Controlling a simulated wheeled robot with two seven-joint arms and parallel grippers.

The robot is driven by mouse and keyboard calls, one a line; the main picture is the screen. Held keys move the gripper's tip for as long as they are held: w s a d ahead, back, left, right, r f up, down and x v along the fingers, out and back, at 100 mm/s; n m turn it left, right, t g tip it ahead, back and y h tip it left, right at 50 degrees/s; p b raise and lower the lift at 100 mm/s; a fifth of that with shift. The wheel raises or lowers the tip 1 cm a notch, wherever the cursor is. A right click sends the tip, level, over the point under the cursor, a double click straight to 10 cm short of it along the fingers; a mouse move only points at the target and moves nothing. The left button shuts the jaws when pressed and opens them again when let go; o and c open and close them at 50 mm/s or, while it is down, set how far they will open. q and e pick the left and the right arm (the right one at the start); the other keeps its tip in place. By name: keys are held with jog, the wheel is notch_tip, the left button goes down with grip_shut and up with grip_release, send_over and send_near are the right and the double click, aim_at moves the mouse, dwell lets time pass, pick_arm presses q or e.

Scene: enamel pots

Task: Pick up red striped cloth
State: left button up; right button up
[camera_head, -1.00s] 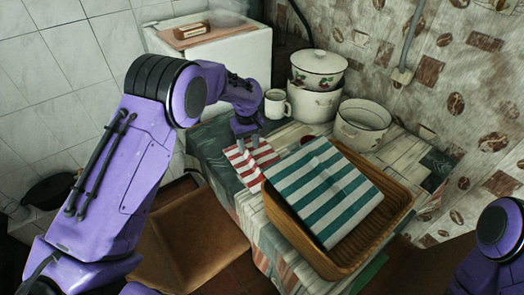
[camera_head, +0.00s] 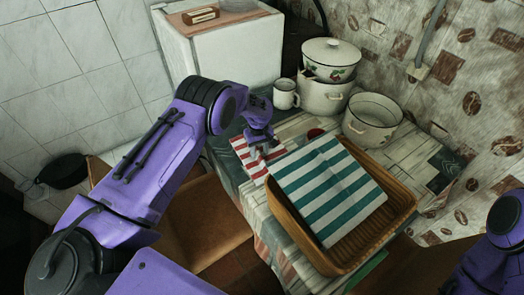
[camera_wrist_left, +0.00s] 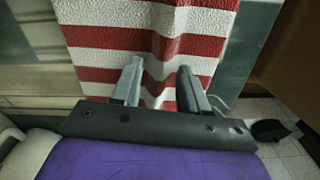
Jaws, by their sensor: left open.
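The red striped cloth (camera_head: 247,158) lies on the table, left of the wicker tray, with its near part at the table's left edge. In the left wrist view the red and white cloth (camera_wrist_left: 150,35) fills the upper middle and has a raised fold. My left gripper (camera_head: 264,150) is over the cloth. In the left wrist view its two fingers (camera_wrist_left: 160,75) are apart, one on each side of the fold; I cannot tell whether they touch it. My right gripper is outside the frames; only part of my right arm shows at the right edge.
A wicker tray (camera_head: 384,222) with a green striped cloth (camera_head: 325,190) stands right of the red cloth. Behind are a white mug (camera_head: 285,95), a lidded pot (camera_head: 331,58), another pot (camera_head: 322,97) and an open pot (camera_head: 371,120). An open cardboard box (camera_head: 205,235) is below the table's left edge.

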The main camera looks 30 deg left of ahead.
pick_arm(q)
jog(key=shift+s+r, duration=0.1)
grip_shut()
